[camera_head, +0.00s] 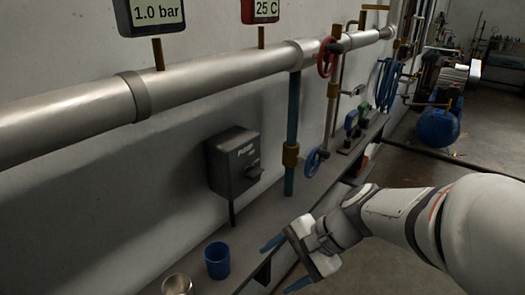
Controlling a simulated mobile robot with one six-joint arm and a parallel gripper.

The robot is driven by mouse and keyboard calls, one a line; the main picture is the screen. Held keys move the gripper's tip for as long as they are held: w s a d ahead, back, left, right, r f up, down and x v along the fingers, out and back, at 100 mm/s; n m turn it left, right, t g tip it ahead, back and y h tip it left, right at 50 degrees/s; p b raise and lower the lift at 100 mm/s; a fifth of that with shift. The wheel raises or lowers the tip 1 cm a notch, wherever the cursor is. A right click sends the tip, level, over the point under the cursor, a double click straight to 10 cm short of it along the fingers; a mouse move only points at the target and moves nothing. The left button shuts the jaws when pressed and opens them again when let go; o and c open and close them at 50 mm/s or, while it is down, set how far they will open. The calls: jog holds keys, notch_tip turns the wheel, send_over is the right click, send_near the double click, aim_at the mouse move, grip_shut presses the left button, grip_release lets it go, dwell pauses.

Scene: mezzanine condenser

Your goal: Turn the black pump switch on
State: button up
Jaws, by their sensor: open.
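The black pump switch box (233,161) is fixed to the wall left of centre. It has faint lettering on its front and a dark knob (254,171) at its lower right. I cannot make out the knob's setting. My gripper (279,265) is below and to the right of the box, with its two blue fingers spread apart. It is open and empty, and apart from the switch.
A large silver pipe (210,85) runs along the wall above the box. A blue vertical pipe (293,135), a red valve wheel (329,57) and a blue valve wheel (314,163) are to its right. A blue cup (217,261) and a metal cup (177,285) stand on the ledge below.

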jog(key=w+a+r+m+t+y, duration=0.3)
jog(key=w+r+m+t+y, duration=0.15)
jog(key=w+m, duration=0.4)
jog(key=m+t+y, duration=0.2)
jog(key=m+t, duration=0.4)
jog(key=m, duration=0.2)
send_near(259, 174)
jog(key=x, duration=0.3)
jog(key=shift+h, duration=0.25)
jog(key=p+x, duration=0.1)
jog(key=x, duration=0.5)
jog(key=shift+w+a, duration=0.2)
jog(key=shift+a, duration=0.1)
jog(key=shift+c, duration=0.2)
jog(key=c, duration=0.9)
jog(key=shift+c, duration=0.2)
